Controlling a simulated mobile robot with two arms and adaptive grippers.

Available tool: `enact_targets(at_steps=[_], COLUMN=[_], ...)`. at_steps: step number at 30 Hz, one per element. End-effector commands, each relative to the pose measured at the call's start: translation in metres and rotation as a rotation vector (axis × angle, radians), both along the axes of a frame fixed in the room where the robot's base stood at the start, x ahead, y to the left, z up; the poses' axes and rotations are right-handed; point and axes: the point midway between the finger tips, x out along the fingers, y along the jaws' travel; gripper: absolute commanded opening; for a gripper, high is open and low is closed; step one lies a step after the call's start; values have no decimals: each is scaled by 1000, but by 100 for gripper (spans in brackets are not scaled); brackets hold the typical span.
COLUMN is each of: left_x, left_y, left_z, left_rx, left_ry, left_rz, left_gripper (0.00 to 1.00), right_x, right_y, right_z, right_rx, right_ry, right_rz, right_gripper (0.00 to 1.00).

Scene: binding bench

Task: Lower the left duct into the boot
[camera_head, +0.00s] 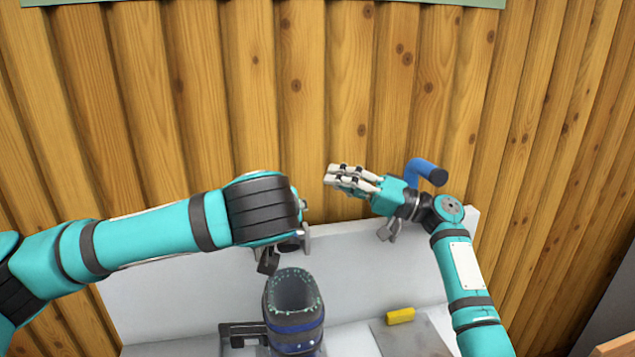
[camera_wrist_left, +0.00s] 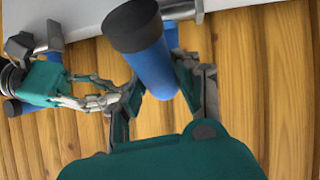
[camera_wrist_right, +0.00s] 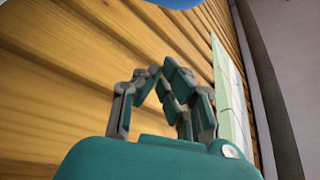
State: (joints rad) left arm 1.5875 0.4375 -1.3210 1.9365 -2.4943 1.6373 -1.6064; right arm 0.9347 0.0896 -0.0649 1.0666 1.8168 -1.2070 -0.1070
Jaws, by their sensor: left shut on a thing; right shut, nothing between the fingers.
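The left duct (camera_wrist_left: 150,52), a blue tube with a dark end cap, is shut between the fingers of my left gripper (camera_wrist_left: 156,86) in the left wrist view. In the head view my left wrist hides most of that gripper and the duct. The boot (camera_head: 293,315) is a dark upright sleeve with blue bands and an open, speckled mouth. It stands below and slightly right of my left wrist in the picture, apart from it. My right gripper (camera_head: 333,175) is shut and empty, right of the left one; its fingertips meet in the right wrist view (camera_wrist_right: 162,72).
Another blue tube (camera_head: 425,170) with a dark end shows behind my right wrist. A yellow block (camera_head: 400,316) lies on a grey plate (camera_head: 415,340) at the right of the pale bench (camera_head: 350,270). A dark bracket (camera_head: 238,331) adjoins the boot's left. A corrugated wooden wall (camera_head: 290,90) stands behind.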

Motion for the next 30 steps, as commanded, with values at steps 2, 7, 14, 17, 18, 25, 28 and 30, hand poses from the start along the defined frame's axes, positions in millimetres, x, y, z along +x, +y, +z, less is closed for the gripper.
enact_targets(at_steps=[2, 7, 14, 17, 18, 25, 28, 30], left_x=[0, 0, 0, 0, 0, 0, 0, 0], left_y=[-1, -1, -1, -1, -1, -1, -1, -1], left_z=[1, 2, 1, 1, 1, 2, 1, 1], left_rx=[0, 0, 0, 0, 0, 0, 0, 0], left_ry=[-4, -4, -4, -4, -4, -4, -4, -4], left_rz=[-3, -3, -3, -3, -3, -3, -3, -3], left_gripper=[0, 0, 0, 0, 0, 0, 0, 0], right_x=[2, 11, 22, 16, 12, -6, -10, -11], right_y=[13, 44, 82, 84, 84, 84, 84, 84], right_z=[5, 13, 23, 17, 15, 6, 4, 3], right_rx=[1, 1, 1, -2, -1, -1, 1, 1], right_ry=[-1, 1, 2, 2, 2, 1, 2, 3], right_rz=[4, 3, 2, -2, -3, -3, -2, -1], right_gripper=[0, 0, 0, 0, 0, 0, 0, 0])
